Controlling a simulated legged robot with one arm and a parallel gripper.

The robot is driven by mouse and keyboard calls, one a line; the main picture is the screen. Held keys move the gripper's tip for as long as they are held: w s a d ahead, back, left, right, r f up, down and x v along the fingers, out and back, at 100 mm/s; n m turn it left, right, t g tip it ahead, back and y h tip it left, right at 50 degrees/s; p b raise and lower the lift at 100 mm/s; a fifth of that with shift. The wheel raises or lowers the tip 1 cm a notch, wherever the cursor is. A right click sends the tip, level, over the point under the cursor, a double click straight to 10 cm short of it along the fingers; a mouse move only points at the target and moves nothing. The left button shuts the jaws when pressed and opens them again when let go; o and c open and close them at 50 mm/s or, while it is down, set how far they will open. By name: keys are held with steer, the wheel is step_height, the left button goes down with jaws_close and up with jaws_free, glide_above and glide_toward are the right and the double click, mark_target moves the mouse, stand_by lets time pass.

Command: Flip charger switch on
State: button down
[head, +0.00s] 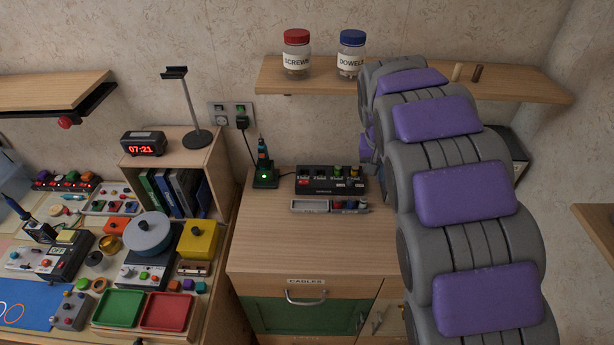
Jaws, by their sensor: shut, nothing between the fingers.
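A black charger-like unit (331,188) with several coloured bays and a red part at its left sits on the wooden cabinet top. Its switch position is too small to read. Left of it, a black dock (265,178) with a lit green light holds an upright tool. My arm rises at the right, bends over near the shelf and comes down behind itself, right of the black unit. My gripper's fingers are hidden behind the arm.
A shallow grey tray (310,207) lies in front of the black unit. A shelf (420,82) with a SCREWS jar (297,54) and a DOWELS jar (351,54) is above. A cluttered bench and a wooden cubby (207,150) stand left. The cabinet front top is clear.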

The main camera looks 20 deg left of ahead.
steer(key=w+a+f+n, duration=0.1)
steer(key=w+a+f, duration=0.4)
steer(key=a, duration=0.5)
steer(key=n+t+y, duration=0.1)
steer(key=y, duration=0.1)
glide_above(303, 181)
steer(key=s+d, duration=0.2)
steer(key=s, duration=0.1)
steer(key=f, duration=0.5)
steer(key=shift+s, duration=0.2)
steer(key=shift+f, duration=0.15)
steer(key=b+x, duration=0.2)
steer(key=x, duration=0.7)
steer(key=shift+w+f, duration=0.25)
steer(key=shift+f, duration=0.2)
steer(key=shift+a, duration=0.1)
steer(key=shift+s+a+p, duration=0.2)
steer(key=shift+a+p, duration=0.25)
steer(key=shift+a, duration=0.25)
